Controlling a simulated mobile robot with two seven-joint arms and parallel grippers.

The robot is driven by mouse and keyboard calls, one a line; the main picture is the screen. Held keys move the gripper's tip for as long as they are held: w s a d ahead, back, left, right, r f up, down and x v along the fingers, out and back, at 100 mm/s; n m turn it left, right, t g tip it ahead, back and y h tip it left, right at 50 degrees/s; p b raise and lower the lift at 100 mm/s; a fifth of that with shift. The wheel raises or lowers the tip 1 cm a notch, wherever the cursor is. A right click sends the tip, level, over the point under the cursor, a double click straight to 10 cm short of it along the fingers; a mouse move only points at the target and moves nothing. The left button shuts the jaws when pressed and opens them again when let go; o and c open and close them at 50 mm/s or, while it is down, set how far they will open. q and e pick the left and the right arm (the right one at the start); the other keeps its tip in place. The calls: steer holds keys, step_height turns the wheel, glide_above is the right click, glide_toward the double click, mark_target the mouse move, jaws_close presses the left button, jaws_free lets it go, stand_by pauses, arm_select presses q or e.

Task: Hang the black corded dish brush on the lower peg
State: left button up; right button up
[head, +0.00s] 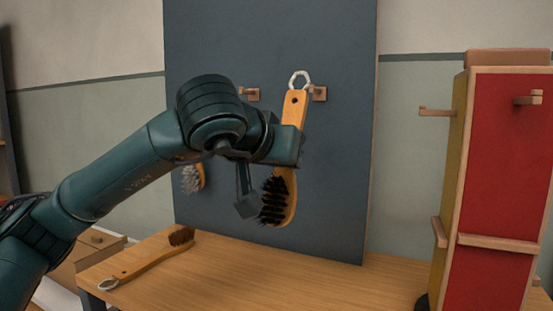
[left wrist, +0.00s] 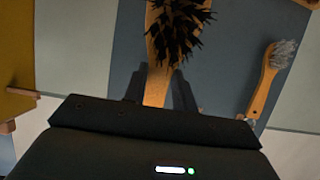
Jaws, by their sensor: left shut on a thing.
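The black-bristled brush (head: 292,185) has an orange wooden handle with a white cord loop (head: 299,79) at its top. It hangs bristle end down in front of the blue-grey board, slightly tilted. My left gripper (head: 288,150) is shut on its handle; the left wrist view shows the handle between the fingers (left wrist: 159,92) and the bristles (left wrist: 180,28) beyond. The loop is beside and overlapping the board's right wooden peg (head: 319,93); I cannot tell whether it is around it. A left peg (head: 250,94) is at similar height. My right gripper is not in view.
A white-bristled brush (head: 193,178) is at the board, partly hidden by my arm; it shows in the left wrist view (left wrist: 265,80). A brown-bristled brush (head: 150,262) lies on the table (head: 270,265). A red cabinet (head: 500,170) with pegs (head: 437,112) stands right.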

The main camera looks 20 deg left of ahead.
arm_select(q)
steer(key=w+f+p, duration=0.1)
steer(key=w, duration=0.7)
steer(key=shift+w+d+f+p, duration=0.15)
steer(key=shift+w+f+p, duration=0.05)
steer(key=shift+w+p, duration=0.15)
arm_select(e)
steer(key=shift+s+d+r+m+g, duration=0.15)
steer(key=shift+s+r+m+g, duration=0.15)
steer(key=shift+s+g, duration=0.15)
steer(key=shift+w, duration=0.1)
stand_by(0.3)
arm_select(q)
steer(key=o, duration=1.1)
steer(key=shift+s, duration=0.15)
steer(key=shift+v, duration=3.35)
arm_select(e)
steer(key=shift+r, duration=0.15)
